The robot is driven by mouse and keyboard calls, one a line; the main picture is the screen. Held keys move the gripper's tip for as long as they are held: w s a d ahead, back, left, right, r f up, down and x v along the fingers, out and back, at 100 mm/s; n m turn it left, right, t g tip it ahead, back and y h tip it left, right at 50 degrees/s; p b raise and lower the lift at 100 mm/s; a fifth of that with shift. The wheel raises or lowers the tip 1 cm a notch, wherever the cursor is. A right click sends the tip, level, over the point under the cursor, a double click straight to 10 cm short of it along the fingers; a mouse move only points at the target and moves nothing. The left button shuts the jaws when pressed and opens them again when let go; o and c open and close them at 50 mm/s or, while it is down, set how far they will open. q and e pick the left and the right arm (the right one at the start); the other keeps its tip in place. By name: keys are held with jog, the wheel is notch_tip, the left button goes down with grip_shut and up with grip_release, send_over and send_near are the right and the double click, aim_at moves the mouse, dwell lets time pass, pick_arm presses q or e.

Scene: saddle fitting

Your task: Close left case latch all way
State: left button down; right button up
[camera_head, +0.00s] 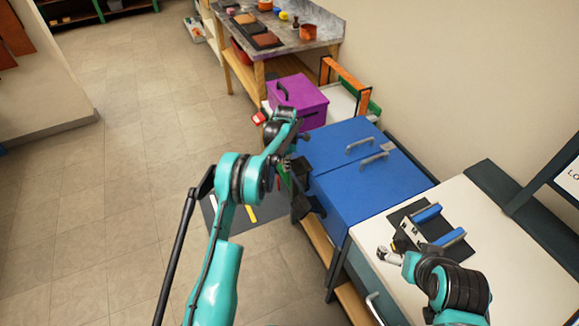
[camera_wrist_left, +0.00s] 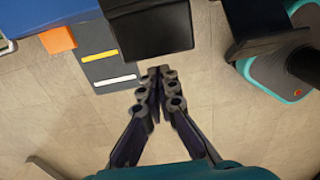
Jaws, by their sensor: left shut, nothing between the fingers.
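A large blue case (camera_head: 365,190) with two grey handles on top stands right of centre in the head view. Its blue edge also shows at the top left of the left wrist view (camera_wrist_left: 70,10). My left gripper (camera_wrist_left: 157,73) is shut and empty; its fingertips meet just below a dark block (camera_wrist_left: 150,28) in that view. Dark blocks also show beside the case's left side in the head view (camera_head: 308,204); I cannot tell whether one is the left latch. My left arm partly hides that side. My right arm is at lower right; its finger state is unclear.
A white worktop (camera_head: 500,275) with a black mat and blue-handled item (camera_head: 428,214) lies right of the case. A purple box (camera_head: 297,98) stands behind it. A grey floor mat (camera_wrist_left: 108,72) lies left of the case. Open floor lies further left.

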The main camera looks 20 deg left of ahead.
pick_arm(q)
notch_tip(320, 180, up, 9)
jog(key=p, duration=0.3)
jog(key=shift+w+r, duration=0.15)
jog(key=shift+w, duration=0.2)
jog(key=shift+d, duration=0.1)
